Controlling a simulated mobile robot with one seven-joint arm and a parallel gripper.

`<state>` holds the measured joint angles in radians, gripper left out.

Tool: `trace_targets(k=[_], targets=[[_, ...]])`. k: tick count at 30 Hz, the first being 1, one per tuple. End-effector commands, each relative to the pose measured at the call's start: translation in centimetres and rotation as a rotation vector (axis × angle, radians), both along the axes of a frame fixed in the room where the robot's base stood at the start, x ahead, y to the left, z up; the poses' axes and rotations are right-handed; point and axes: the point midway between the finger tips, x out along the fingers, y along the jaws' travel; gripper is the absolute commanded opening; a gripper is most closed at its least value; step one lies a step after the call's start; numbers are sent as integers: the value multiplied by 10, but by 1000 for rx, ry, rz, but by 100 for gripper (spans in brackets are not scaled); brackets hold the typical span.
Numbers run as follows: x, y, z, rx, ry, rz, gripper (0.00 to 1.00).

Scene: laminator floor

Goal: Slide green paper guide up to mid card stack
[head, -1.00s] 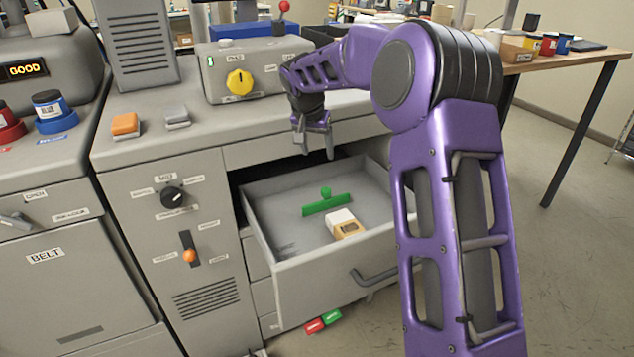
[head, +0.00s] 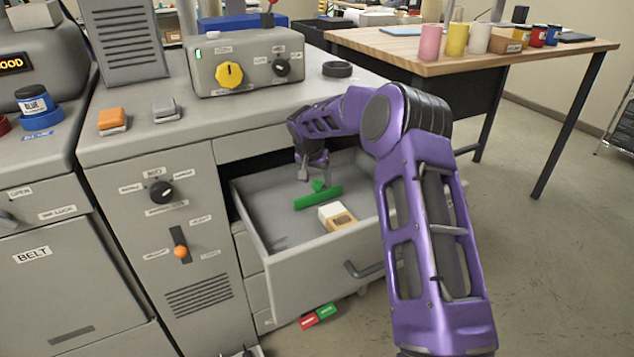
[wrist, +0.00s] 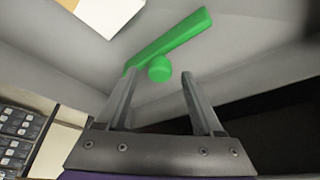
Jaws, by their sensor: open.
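The green paper guide (head: 325,199) is a bar with a round knob, lying in the open drawer (head: 262,222). In the wrist view the guide (wrist: 178,38) crosses the top middle, its knob between the finger ends. A card stack (head: 330,211), white with a tan, dark-marked part, lies just in front of the guide in the head view. Its white part (wrist: 108,12) shows at the top left of the wrist view, apart from the guide. My gripper (head: 312,174) is open above the knob. The wrist view shows both fingers (wrist: 159,78) astride the knob; contact is not clear.
The drawer walls surround the guide and cards; bare drawer floor lies to their left. The cabinet top (head: 190,138) overhangs the drawer's back. A wooden table (head: 470,62) with colored cylinders stands at the back right. Red and green tags (head: 318,315) show below the drawer.

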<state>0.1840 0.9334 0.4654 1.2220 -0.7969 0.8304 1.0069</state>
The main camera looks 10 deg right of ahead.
Motion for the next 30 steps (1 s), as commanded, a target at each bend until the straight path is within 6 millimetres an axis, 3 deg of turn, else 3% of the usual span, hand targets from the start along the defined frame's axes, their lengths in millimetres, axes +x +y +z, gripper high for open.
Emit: trace_targets(k=[4,13,24,25,30], targets=[[4,-2,-10,0,0,0,68],[4,-3,-12,0,-1,0,68],[4,-2,-12,0,0,1,4],[4,-2,-12,0,0,0,0],[4,-2,-12,0,0,1,0]])
